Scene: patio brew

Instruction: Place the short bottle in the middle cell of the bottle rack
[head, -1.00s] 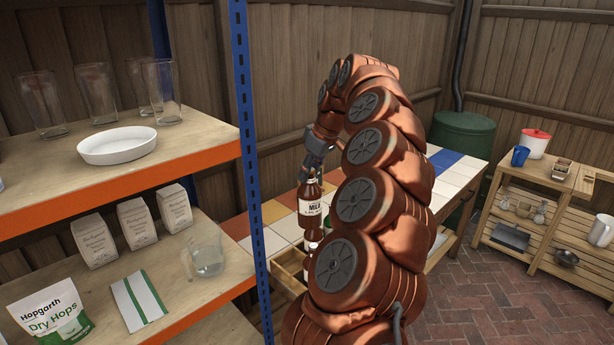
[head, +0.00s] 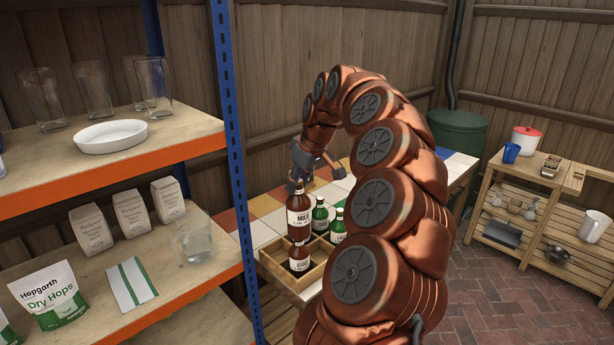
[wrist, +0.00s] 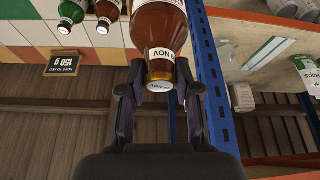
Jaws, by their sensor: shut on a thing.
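My gripper (head: 300,188) is shut on the neck of a brown bottle (head: 299,214) with a white label, held upright over the bottle rack (head: 311,282). In the wrist view the fingers (wrist: 160,92) grip just below the cap of this bottle (wrist: 158,30). The rack is a wooden crate with divided cells on the tiled counter. A second brown bottle (head: 299,259) stands in a front cell, directly below the held one in the picture. Two green bottles (head: 320,214) (head: 338,226) stand toward the rack's back right. The held bottle and my arm hide part of the rack, including its middle.
A shelf unit with a blue post (head: 228,120) stands close on the left, holding glasses, a white dish (head: 110,136), paper bags and a glass mug (head: 193,243). Tiled counter (head: 262,207) left of the rack is bare.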

